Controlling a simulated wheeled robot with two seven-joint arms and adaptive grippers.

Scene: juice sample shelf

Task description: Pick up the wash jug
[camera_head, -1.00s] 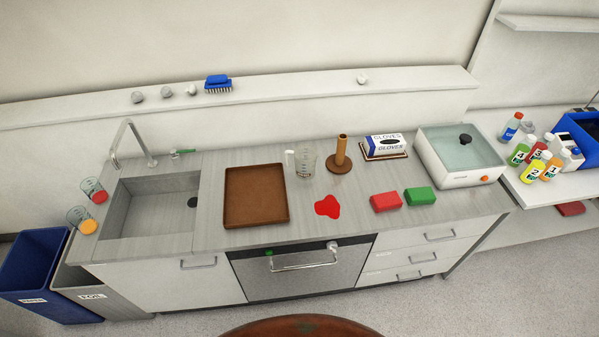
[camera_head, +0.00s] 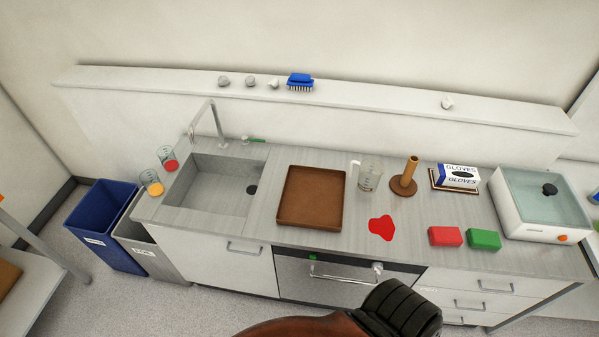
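The wash jug appears to be the clear jug (camera_head: 370,177) with a white handle on its left side. It stands upright on the counter (camera_head: 335,236), between the brown tray and the wooden holder. A brown and black part of my own body shows at the bottom edge, in front of the counter and well apart from the jug.
The brown tray (camera_head: 283,207) lies left of the jug, with the sink (camera_head: 213,197) beyond it. The wooden holder (camera_head: 408,178) stands close on the right. A red spill (camera_head: 381,228) lies in front, and red (camera_head: 445,237) and green (camera_head: 484,239) sponges lie to its right.

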